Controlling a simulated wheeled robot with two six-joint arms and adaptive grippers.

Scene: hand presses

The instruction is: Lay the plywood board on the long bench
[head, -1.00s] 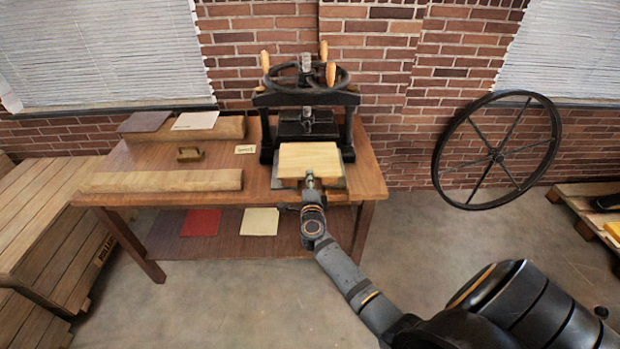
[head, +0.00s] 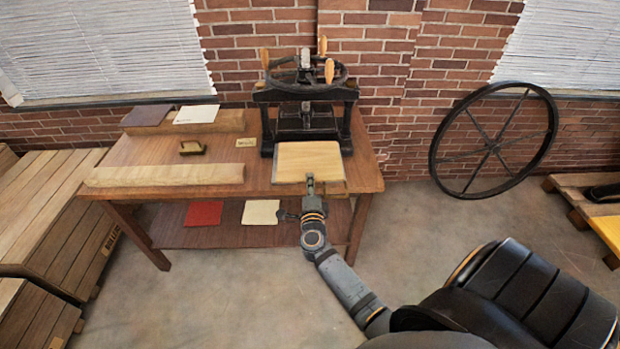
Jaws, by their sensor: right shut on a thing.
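The pale plywood board (head: 308,160) is in the head view, level or nearly so, in front of the black hand press (head: 306,105). My right gripper (head: 311,184) is shut on the board's near edge. The board is over the right part of a brown wooden table (head: 205,158); I cannot tell whether it touches anything below. This table may be the long bench, but no label shows that. The press bed is mostly hidden behind the board. My left gripper is not in view.
Red (head: 203,213) and cream (head: 260,212) sheets lie on the lower shelf. Wooden crates (head: 50,210) stand left. A big black wheel (head: 488,153) leans right.

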